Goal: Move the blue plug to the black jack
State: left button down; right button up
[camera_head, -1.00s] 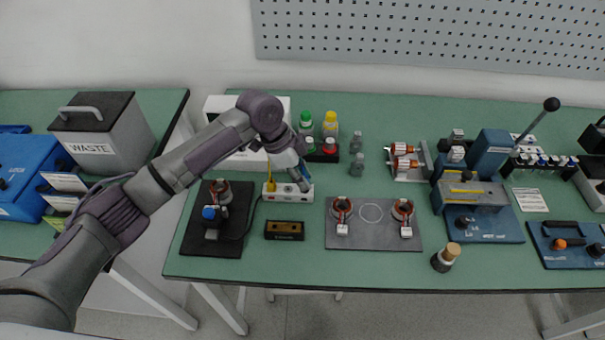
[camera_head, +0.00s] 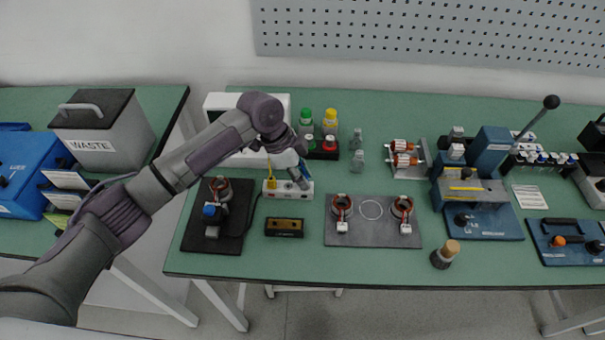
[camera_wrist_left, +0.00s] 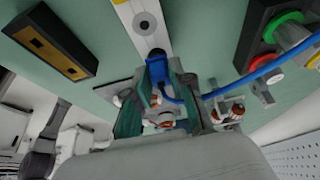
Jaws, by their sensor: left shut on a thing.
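The white socket strip (camera_head: 299,195) lies on the green bench, with a yellow plug (camera_head: 270,183) standing at its left end. My left gripper (camera_head: 303,182) is over the strip's right end, pointing down. In the left wrist view my left gripper (camera_wrist_left: 157,100) is shut on the blue plug (camera_wrist_left: 156,58), whose blue cable (camera_wrist_left: 235,88) runs off to the right. The plug's tip is close to the strip (camera_wrist_left: 166,38). A round dark-centred jack (camera_wrist_left: 145,22) shows farther along the strip. I cannot tell whether the tip is in a hole. My right gripper is out of view.
A black box with a brass-coloured top (camera_head: 284,228) lies just in front of the strip. A dark fixture plate (camera_head: 232,245) is to the left and a grey plate with wound stators (camera_head: 372,238) to the right. Green-, yellow- and red-capped bottles (camera_head: 306,117) stand behind.

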pick_arm(q)
jog(key=shift+f, duration=0.15)
jog(key=shift+f+p, duration=0.3)
jog(key=shift+f, duration=0.1)
dwell(0.4)
jog(key=c, duration=0.9)
grip_release()
jog(key=v, duration=1.2)
